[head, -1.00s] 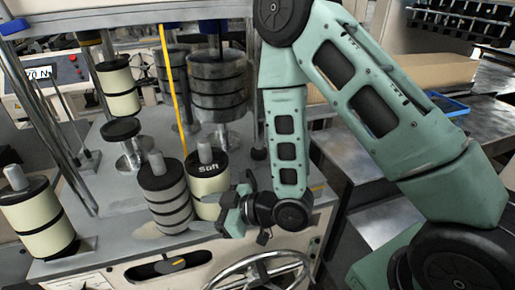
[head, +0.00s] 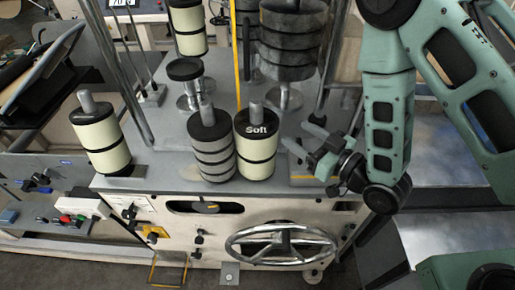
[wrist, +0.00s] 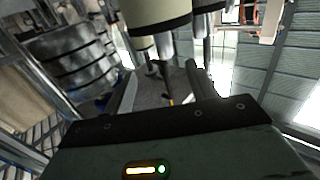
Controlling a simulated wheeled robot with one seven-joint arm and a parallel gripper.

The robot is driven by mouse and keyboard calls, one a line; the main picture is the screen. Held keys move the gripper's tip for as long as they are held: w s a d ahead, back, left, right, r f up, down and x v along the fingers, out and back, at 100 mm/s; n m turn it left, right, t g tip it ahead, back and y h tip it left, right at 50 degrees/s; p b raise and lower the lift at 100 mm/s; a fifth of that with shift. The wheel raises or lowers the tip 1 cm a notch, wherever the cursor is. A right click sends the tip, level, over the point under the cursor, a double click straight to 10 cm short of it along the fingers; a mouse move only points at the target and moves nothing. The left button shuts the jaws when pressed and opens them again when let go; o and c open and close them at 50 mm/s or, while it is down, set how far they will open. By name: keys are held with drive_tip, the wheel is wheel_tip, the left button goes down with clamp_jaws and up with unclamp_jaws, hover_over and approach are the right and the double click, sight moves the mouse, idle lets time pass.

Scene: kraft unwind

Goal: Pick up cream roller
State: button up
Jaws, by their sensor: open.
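A cream roller (head: 257,157) with black bands and a black top marked "Soft" stands upright on the grey machine top, a grey peg rising from it. Another cream roller (head: 101,138) stands at the left front corner, and a third (head: 187,30) is at the back. My gripper (head: 302,140) is open and empty, just right of the "Soft" roller, its fingers pointing left towards it with a small gap. In the wrist view, a cream roller (wrist: 153,14) shows at the top edge, beyond the open fingers of my gripper (wrist: 162,88); which roller it is, I cannot tell.
A grey banded roller (head: 212,155) stands close against the "Soft" roller's left side. Dark stacked discs (head: 290,40) and a yellow rod (head: 238,55) are behind. A handwheel (head: 282,244) projects from the machine front.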

drive_tip(key=b+x, duration=0.4)
drive_tip(key=b, duration=0.5)
drive_tip(key=shift+a+r, duration=0.1)
drive_tip(key=shift+a, duration=0.05)
